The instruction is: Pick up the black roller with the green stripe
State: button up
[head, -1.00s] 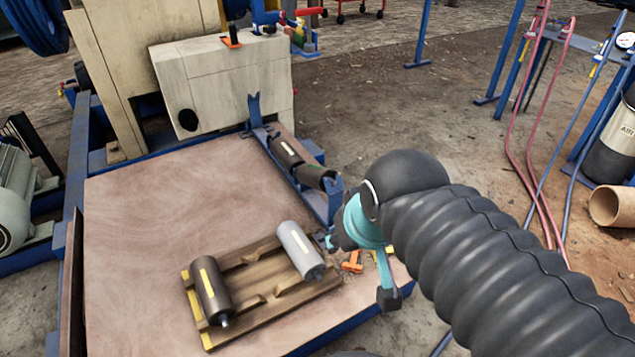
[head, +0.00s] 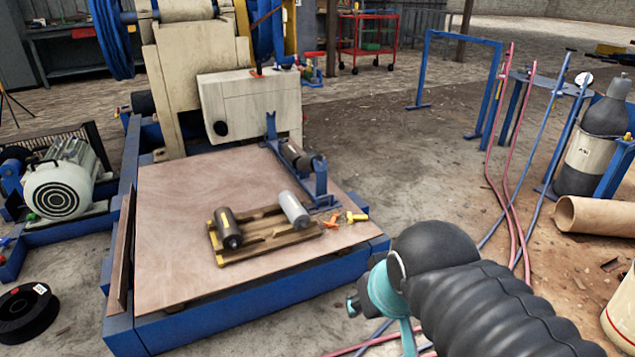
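A dark roller (head: 296,157) lies in the blue rack at the right edge of the platform; any green stripe on it is too small to make out now. A black roller (head: 228,228) with a yellowish stripe lies at the left of a wooden pallet (head: 265,248). A grey roller (head: 293,210) lies at the pallet's right. My gripper (head: 352,306) is at the end of my arm, in front of the platform's right front corner and apart from every roller. It is mostly hidden behind my wrist, so its opening does not show.
The blue rack (head: 320,181) has upright ends. Small orange and yellow pieces (head: 345,218) lie right of the pallet. The crusher (head: 250,105) stands behind. Hoses (head: 510,190) and a gas cylinder (head: 590,150) are at the right.

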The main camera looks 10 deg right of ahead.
aim_at(304, 164)
jog(key=k, duration=0.1)
jog(key=z, duration=1.2)
jog(key=i, duration=5.25)
jog(key=u, duration=4.6)
jog(key=i, duration=1.05)
jog(key=u, duration=0.05)
